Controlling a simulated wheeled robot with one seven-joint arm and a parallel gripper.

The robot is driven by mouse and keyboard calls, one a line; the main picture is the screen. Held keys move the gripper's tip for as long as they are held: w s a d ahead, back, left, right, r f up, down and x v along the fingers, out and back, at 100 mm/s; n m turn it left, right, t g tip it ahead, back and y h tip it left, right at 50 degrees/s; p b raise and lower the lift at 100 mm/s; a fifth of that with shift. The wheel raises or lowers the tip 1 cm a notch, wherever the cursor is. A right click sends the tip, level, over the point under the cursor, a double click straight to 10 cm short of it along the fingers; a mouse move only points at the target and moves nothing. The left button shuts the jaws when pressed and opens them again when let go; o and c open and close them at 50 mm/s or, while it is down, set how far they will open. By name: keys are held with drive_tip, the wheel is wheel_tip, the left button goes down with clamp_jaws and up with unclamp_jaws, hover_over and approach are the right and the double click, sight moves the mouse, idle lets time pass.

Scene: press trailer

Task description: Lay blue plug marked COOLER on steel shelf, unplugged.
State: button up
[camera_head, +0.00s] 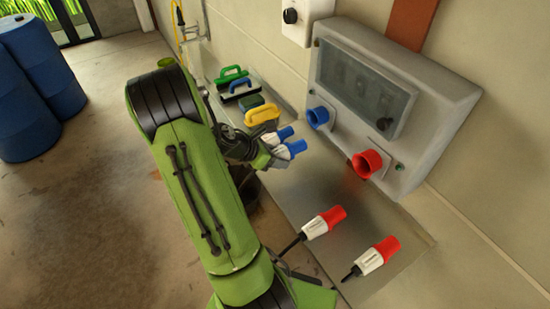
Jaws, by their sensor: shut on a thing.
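Two blue-and-white plugs show close together by my gripper, a rear one (280,135) and a front one (292,149). No marking is legible, so I cannot tell which is COOLER. My gripper (268,152) is at the white body of the front plug and looks shut on it. My arm hides much of the gripper. The front plug is clear of the sockets, over the left part of the steel shelf (345,235); I cannot tell if it touches the shelf. The blue socket (318,117) on the grey wall box (440,95) has no plug in it.
Two red-and-white plugs, one nearer the middle (325,222) and one at the front (377,256), lie on the shelf. A red socket (370,163) is empty. Blue barrels (40,65) stand left.

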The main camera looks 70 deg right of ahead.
drive_tip(key=shift+f+b, duration=3.4)
drive_tip(key=shift+f, duration=1)
drive_tip(key=o, duration=1.2)
drive_tip(key=shift+o, duration=0.2)
drive_tip(key=p+v, duration=0.4)
drive_tip(key=v, duration=1.1)
drive_tip(key=shift+a+r, duration=0.2)
drive_tip(key=shift+r, duration=0.1)
drive_tip(key=shift+w, duration=0.2)
